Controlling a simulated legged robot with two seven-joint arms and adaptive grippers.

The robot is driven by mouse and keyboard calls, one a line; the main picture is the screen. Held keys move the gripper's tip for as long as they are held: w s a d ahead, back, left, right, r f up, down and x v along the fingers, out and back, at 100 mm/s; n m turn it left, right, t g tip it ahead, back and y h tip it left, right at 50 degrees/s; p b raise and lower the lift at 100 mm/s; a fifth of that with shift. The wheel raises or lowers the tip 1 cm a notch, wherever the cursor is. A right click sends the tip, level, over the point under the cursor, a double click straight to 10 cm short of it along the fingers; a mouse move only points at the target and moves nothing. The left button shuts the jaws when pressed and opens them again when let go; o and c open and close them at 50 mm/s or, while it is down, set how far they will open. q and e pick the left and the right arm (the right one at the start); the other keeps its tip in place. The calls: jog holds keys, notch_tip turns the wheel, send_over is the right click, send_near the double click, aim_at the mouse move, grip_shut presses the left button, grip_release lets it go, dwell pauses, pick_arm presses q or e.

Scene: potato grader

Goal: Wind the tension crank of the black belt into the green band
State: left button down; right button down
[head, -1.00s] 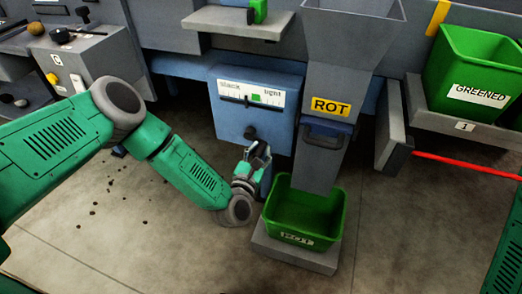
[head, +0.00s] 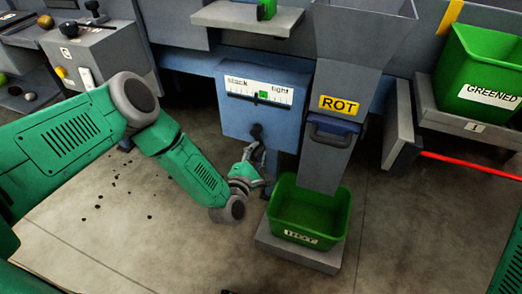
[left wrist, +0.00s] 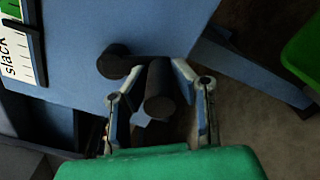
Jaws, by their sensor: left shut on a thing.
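The tension crank has a black hub (head: 256,131) on the front of a blue box (head: 233,118) below a white slack-to-tight scale (head: 240,88). A green band (head: 263,95) marks part of the scale, right of its middle; I cannot read the pointer clearly. My left gripper (head: 260,162) is just below the hub. In the left wrist view the black crank handle (left wrist: 160,92) lies between the two fingers, which are shut on it. The hub (left wrist: 114,62) shows to its upper left. My right gripper is not in view.
A grey ROT chute (head: 340,150) stands right of the box, above a green bin (head: 300,238) on a grey stand, close to my left gripper. A GREENED bin (head: 485,65) stands at the far right. Dark crumbs lie on the left floor, which is otherwise open.

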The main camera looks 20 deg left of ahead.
pick_arm(q)
jog(key=m, duration=0.1)
jog(key=a+m, duration=0.1)
jog(key=m, duration=0.1)
jog(key=shift+s+f+p, duration=0.15)
jog(key=shift+f+p, duration=0.15)
jog(key=shift+f, duration=0.05)
jog(key=a+m+p, duration=0.1)
jog(key=m, duration=0.3)
jog(key=a+r+m+p, duration=0.1)
jog(key=a+m+p, duration=0.1)
jog(key=m, duration=0.2)
jog(key=a+r+m+p, duration=0.1)
jog(key=a+m+p, duration=0.1)
jog(key=m, duration=0.2)
jog(key=shift+r, duration=0.1)
jog(key=shift+a+r+m+p, duration=0.15)
jog(key=shift+r+m+p, duration=0.2)
jog(key=shift+m, duration=0.5)
jog(key=shift+a+r+m+p, duration=0.25)
jog(key=shift+m+p, duration=0.1)
jog(key=shift+m, duration=0.45)
jog(key=shift+a+r+m+p, duration=0.1)
jog(key=shift+r+m+p, duration=0.25)
jog(key=shift+m, duration=0.5)
jog(key=c, duration=1.6)
grip_release()
jog(key=shift+c, duration=0.2)
jog(key=shift+r, duration=0.1)
